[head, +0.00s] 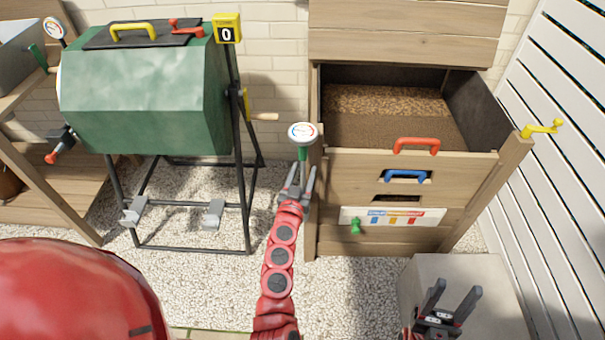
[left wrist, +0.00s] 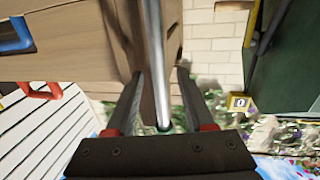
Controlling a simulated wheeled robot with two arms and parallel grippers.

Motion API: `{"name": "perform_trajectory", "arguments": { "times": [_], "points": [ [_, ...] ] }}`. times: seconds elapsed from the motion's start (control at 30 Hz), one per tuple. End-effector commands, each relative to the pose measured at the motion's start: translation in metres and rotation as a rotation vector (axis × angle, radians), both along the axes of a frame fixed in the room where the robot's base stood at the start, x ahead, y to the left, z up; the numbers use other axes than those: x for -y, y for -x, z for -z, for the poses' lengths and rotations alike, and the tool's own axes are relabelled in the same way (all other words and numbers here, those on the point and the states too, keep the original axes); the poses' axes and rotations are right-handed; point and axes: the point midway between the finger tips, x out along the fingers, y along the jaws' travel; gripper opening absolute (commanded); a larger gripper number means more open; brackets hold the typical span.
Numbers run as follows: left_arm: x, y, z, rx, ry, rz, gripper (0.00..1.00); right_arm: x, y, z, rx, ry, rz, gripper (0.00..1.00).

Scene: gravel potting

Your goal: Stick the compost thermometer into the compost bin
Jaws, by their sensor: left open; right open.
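The compost thermometer has a round white dial (head: 302,131) and a green neck, and it is upright beside the compost bin's left front post. Its silver probe (left wrist: 154,50) runs between the spread fingers of my left gripper (head: 299,182). The fingers are open and look clear of the probe; what bears the thermometer is hidden. The wooden compost bin (head: 350,163) is open at the top, with brown compost (head: 390,115) inside, to the right of the thermometer. My right gripper (head: 452,298) is open and empty, low at the right.
A green tumbler (head: 150,95) on a black metal frame stands at left. A grey block (head: 490,285) is under my right gripper. The bin front has red (head: 416,143) and blue handles (head: 404,174). A yellow crank (head: 541,128) juts from its right post. White slats (head: 560,80) bound the right.

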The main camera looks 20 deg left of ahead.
Motion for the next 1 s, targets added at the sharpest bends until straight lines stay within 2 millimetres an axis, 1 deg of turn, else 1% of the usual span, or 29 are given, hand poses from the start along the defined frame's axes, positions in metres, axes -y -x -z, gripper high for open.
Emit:
{"name": "perform_trajectory", "arguments": {
  "times": [0.07,0.1,0.17,0.3,0.37,0.4,0.63,0.67,0.8,0.83,1.0],
  "points": [
    [-0.0001,0.0,-0.0001,0.0,0.0,0.0,0.53,0.0,0.0,0.0,0.0,0.0,0.0,0.53],
    [0.0,0.0,-0.0001,0.0,0.0,0.0,0.5,0.0,0.0,0.0,0.0,0.0,0.0,0.53],
    [-0.0001,0.0,-0.0002,0.0,0.0,0.0,0.39,0.0,0.0,0.0,0.0,0.0,0.0,0.53],
    [-0.0001,0.0,-0.0002,0.0,0.0,0.0,0.14,0.0,0.0,0.0,0.0,0.0,0.0,0.53],
    [-0.0002,0.0,-0.0004,0.001,0.0,0.0,0.03,0.0,0.0,0.0,0.0,0.0,0.0,0.53],
    [-0.0002,0.0,-0.0004,0.001,0.0,0.0,0.0,0.0,0.0,0.0,0.0,0.0,0.0,0.53],
    [-0.0002,0.0,-0.0005,0.001,0.0,0.0,0.0,0.0,0.0,0.0,0.0,0.0,0.0,0.53],
    [-0.0002,0.0,-0.0005,0.001,0.0,0.0,0.25,0.0,0.0,0.0,0.0,0.0,0.0,0.53],
    [-0.0002,0.0,-0.0005,0.001,0.0,0.0,0.5,0.0,0.0,0.0,0.0,0.0,0.0,0.53],
    [-0.0002,0.0,-0.0005,0.001,0.0,0.0,0.54,0.0,0.0,0.0,0.0,0.0,0.0,0.53],
    [-0.0002,0.0001,-0.0004,0.001,0.0,0.0,0.54,0.0,0.0,0.0,0.0,0.0,0.0,0.53]
  ]
}}
